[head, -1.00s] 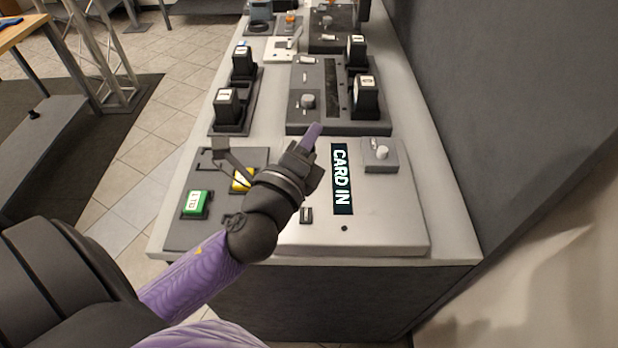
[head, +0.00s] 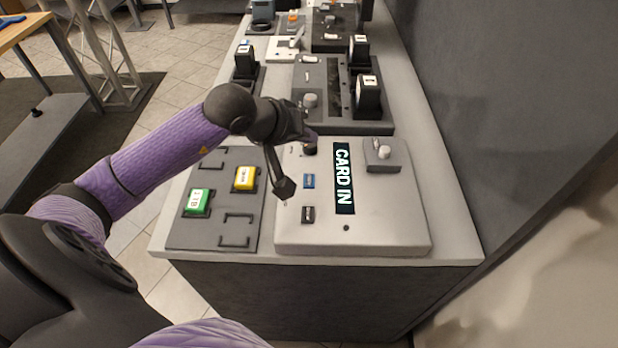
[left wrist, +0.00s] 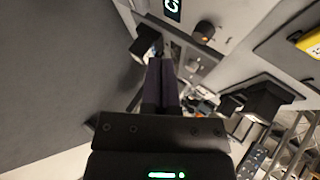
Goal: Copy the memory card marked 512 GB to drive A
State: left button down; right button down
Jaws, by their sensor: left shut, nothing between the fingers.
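My left gripper (head: 312,138) is shut and empty, its purple fingertips close to a black knob (head: 310,149) on the white copier panel (head: 385,222). I cannot tell whether they touch. The left wrist view shows the shut fingers (left wrist: 161,85) and the knob (left wrist: 204,31) apart in the picture. The panel's display (head: 343,178) reads CARD IN. A yellow card (head: 245,178) and a green card (head: 198,202), apparently marked 1 TB, lie on the dark pad (head: 222,226). No 512 GB mark is readable. Black drive blocks (head: 368,97) stand farther back; I cannot tell which is A. My right gripper is not in view.
A blue button (head: 309,181) and a dark button (head: 308,214) are on the panel. A grey box with a pale knob (head: 383,150) sits at its back right. The bench's right margin (head: 448,215) is clear; a dark wall (head: 530,110) stands beyond it.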

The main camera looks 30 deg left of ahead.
aim_at(306, 182)
pick_arm(q)
jog(key=shift+f, duration=0.15)
notch_tip(306, 182, down, 8)
jog(key=b, duration=0.5)
jog(key=shift+f+b, duration=0.4)
jog(key=shift+b, duration=0.1)
jog(key=shift+r, duration=0.1)
dwell(0.7)
dwell(0.6)
jog(key=shift+f+b, duration=0.4)
jog(key=shift+b, duration=0.1)
